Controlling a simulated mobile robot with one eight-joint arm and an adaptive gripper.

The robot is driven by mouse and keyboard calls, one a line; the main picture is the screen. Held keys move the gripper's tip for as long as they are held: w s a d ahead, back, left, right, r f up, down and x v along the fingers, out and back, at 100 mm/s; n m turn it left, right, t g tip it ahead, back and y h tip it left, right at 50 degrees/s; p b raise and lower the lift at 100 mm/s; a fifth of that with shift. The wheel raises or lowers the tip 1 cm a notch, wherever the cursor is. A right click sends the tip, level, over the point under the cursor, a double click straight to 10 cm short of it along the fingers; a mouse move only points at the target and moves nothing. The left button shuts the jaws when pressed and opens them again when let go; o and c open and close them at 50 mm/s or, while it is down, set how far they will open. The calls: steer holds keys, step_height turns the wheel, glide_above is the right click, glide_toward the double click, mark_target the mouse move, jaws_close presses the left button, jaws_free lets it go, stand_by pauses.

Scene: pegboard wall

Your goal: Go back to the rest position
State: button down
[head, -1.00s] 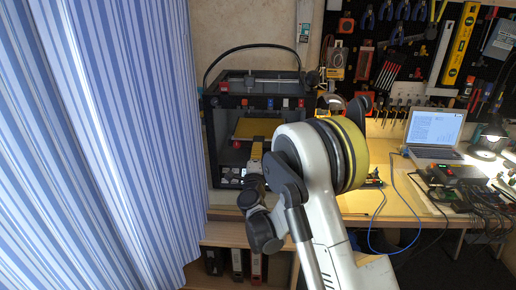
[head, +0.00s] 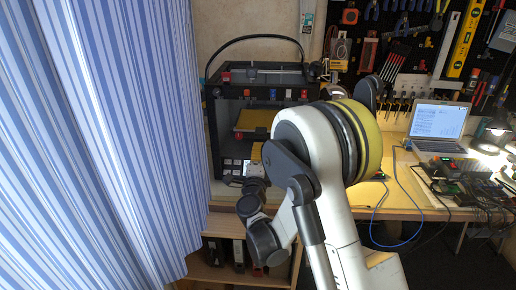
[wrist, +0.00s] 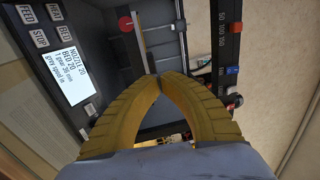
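My gripper (wrist: 160,78) shows two yellow ribbed fingers in the wrist view. Their tips meet, and I see nothing held between them. In the head view my gripper (head: 257,152) is small and partly hidden by my own wrist. It is in front of the lower front of a black 3D printer (head: 213,130). In the wrist view the printer's lit display (wrist: 62,70) and its buttons are to the left of the fingers, and a red knob (wrist: 126,24) is above them. I cannot tell the exact gap between fingers and printer.
A blue striped curtain (head: 110,130) hangs close on the left. The wooden bench (head: 400,200) holds an open laptop (head: 438,122), a blue cable (head: 385,205) and electronics (head: 455,168) at right. A pegboard of tools (head: 425,50) is behind. A shelf with binders (head: 215,262) is below the printer.

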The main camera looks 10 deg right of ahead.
steer(key=s+a+r+n+g+y, duration=0.3)
steer(key=s+a+r+n+y, duration=0.4)
steer(key=s+r+n+y, duration=0.5)
steer(key=s+d+f+n+g+h, duration=0.2)
steer(key=s+f+n+g, duration=0.1)
steer(key=s, duration=0.5)
steer(key=s+d+f+n+g+h, duration=0.2)
steer(key=s+f, duration=0.3)
steer(key=s, duration=0.3)
steer(key=s+d+f+n+g+h, duration=0.2)
steer(key=s+d+f+n+g, duration=0.1)
steer(key=s, duration=0.6)
steer(key=shift+d+f+n+g, duration=0.3)
steer(key=shift+d+f+n, duration=0.25)
steer(key=shift+f+n, duration=0.2)
